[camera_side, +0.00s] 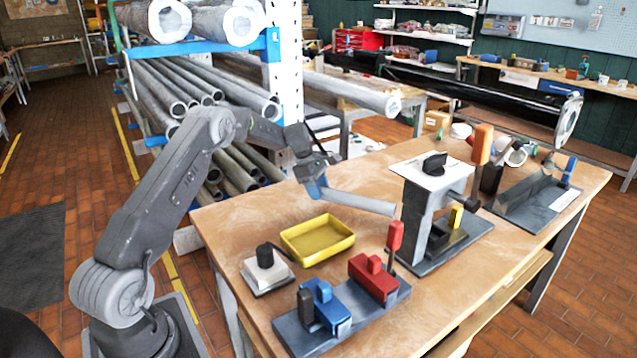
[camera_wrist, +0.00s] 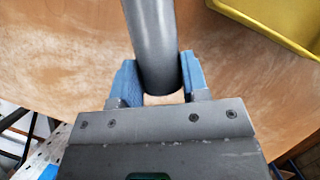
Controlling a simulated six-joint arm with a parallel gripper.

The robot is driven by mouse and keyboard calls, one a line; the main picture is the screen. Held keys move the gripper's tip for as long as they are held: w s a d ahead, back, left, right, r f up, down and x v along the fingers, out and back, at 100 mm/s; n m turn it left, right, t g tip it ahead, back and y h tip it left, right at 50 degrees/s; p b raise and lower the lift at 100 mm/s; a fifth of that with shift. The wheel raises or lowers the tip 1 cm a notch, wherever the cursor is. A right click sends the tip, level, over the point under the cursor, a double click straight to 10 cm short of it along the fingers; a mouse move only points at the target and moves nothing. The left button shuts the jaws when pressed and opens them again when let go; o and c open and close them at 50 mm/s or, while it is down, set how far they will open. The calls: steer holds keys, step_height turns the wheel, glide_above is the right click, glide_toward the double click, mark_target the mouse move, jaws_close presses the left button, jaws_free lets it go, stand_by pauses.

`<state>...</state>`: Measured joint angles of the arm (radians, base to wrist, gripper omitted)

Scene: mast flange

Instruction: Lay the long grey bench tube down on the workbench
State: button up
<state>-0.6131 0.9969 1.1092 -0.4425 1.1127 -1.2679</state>
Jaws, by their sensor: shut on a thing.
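A long grey tube (camera_side: 358,201) is held by my gripper (camera_side: 318,189) near its left end in the side view. The tube slants slightly down to the right above the wooden workbench (camera_side: 235,226). In the wrist view the grey tube (camera_wrist: 152,40) runs up from between the blue fingertips of my gripper (camera_wrist: 157,85). The fingers are shut on the tube, one on each side. Its far end is outside the wrist view. I cannot tell whether that end touches the bench.
A yellow tray (camera_side: 317,239) lies in front of the tube, and its edge shows in the wrist view (camera_wrist: 285,22). A black-knobbed block (camera_side: 267,271), a fixture with blue and red clamps (camera_side: 345,305) and a grey stand (camera_side: 432,210) occupy the bench. Bare wood lies behind the tube.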

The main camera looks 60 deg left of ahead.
steer(key=shift+f, duration=1.65)
steer(key=o, duration=1.1)
steer(key=v, duration=1.3)
steer(key=shift+s+a+r, duration=0.1)
steer(key=shift+r, duration=0.3)
